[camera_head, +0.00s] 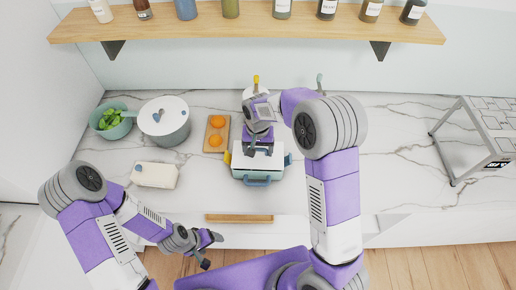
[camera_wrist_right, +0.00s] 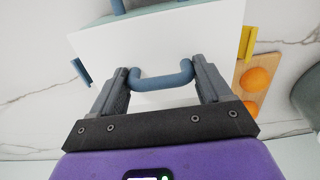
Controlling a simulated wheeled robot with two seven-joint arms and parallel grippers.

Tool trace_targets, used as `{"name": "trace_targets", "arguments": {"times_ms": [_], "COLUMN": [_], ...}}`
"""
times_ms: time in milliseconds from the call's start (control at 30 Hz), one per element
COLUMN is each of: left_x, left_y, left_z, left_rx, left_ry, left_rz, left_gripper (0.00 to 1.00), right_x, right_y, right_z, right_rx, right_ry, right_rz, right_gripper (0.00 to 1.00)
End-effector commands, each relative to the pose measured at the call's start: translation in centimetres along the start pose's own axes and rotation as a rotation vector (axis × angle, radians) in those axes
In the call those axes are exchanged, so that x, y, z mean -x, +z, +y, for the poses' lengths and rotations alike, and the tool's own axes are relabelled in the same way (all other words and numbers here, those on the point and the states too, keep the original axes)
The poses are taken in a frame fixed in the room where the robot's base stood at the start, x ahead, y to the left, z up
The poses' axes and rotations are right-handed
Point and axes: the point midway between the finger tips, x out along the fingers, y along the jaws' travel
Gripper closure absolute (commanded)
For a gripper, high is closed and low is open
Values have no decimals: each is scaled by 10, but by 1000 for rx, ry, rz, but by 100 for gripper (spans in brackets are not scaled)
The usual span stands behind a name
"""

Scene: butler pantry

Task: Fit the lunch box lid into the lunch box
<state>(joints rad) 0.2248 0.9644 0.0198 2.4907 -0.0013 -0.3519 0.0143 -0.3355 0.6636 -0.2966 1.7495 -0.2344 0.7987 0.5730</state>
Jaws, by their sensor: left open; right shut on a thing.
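The lunch box lid (camera_head: 241,161) is white with a blue-grey handle (camera_wrist_right: 160,78); it also shows in the right wrist view (camera_wrist_right: 120,50). My right gripper (camera_head: 260,150) is shut on that handle from above, with a finger at each end of it in the wrist view (camera_wrist_right: 163,85). The pale teal lunch box (camera_head: 240,174) is under the lid on the counter, mostly hidden by it. I cannot tell whether the lid is seated or slightly above the rim. My left gripper (camera_head: 210,250) is open and empty, low in front of the counter.
An orange board (camera_head: 216,133) with two oranges lies left of the box. A lidded pot (camera_head: 164,121), a green bowl (camera_head: 110,122) and a cream butter dish (camera_head: 155,175) stand further left. The counter between box and rack is clear.

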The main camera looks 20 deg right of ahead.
Motion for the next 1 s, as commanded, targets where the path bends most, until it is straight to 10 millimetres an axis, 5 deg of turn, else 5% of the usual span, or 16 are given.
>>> {"name": "trace_targets", "arguments": {"times_ms": [533,567,600,700,1000], "left_x": [-10,-9,-9,-9,-8], "left_y": [0,0,0,0,0], "left_z": [-4,-3,-3,-3,-3], "left_rx": [0,0,0,0,0], "left_ry": [0,0,0,0,0], "left_rz": [0,0,0,0,0], "left_gripper": [25,25,25,25,25], "right_x": [-14,-14,-13,-13,-6], "right_y": [0,0,0,0,0], "right_z": [0,0,0,0,0], "right_rx": [0,0,0,0,0], "right_ry": [0,0,0,0,-1], "right_rz": [0,0,0,0,2], "right_gripper": [68,18,12,0,0]}}
